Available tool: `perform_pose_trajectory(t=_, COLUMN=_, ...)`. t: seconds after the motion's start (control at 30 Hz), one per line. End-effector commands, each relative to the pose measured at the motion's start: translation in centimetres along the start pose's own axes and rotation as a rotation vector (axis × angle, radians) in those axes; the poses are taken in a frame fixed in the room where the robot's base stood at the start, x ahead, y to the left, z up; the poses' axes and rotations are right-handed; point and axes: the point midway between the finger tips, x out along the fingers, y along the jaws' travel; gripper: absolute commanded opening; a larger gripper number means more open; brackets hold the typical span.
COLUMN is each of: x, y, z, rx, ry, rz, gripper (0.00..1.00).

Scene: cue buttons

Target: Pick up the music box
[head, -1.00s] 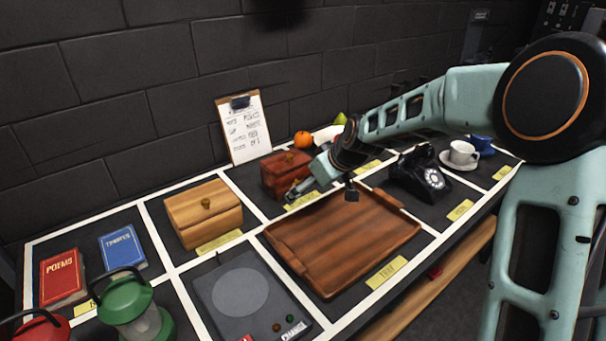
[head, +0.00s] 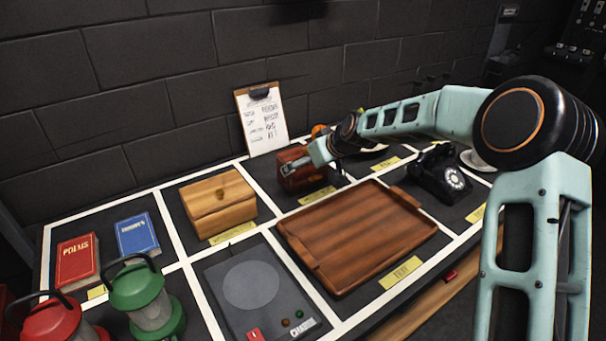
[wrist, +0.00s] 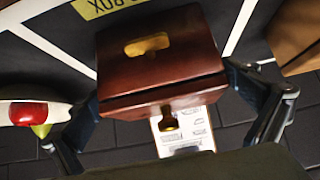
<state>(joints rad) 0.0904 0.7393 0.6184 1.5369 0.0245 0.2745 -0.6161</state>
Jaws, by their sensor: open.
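A dark red-brown wooden box (head: 300,176) with a brass knob stands in the back row of the display table. In the wrist view this box (wrist: 160,75) fills the middle, with a brass plate on its lid. A yellow label (wrist: 105,6) beside it reads upside down and ends in "BOX"; its first word is cut off. My gripper (head: 308,160) is at this box in the head view. In the wrist view my gripper (wrist: 166,88) is open, one finger on each side of the box. I cannot tell whether the fingers touch it.
A lighter wooden box (head: 218,205) stands to the left. A wooden tray (head: 358,235) lies in front, and a black telephone (head: 440,176) stands to the right. A clipboard (head: 262,120) leans on the wall behind. An orange and other fruit sit close by the gripper.

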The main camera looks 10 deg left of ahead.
Motion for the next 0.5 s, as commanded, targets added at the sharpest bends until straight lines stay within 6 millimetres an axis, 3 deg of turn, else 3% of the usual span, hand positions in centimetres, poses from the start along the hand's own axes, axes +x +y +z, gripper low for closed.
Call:
perform_pose_trajectory(t=0.03, x=1.1, y=-0.2, z=0.1, rx=-0.001, ry=-0.002, rz=-0.003, gripper=1.00)
perform_pose_trajectory(t=0.2, x=2.7, y=-0.1, z=0.0, rx=0.000, ry=0.000, rz=-0.001, gripper=1.00)
perform_pose_trajectory(t=0.47, x=2.9, y=-0.1, z=0.0, rx=-0.001, ry=0.000, rz=0.000, gripper=1.00)
perform_pose_trajectory(t=0.5, x=2.9, y=-0.1, z=0.0, rx=-0.001, ry=0.000, rz=0.000, gripper=0.96)
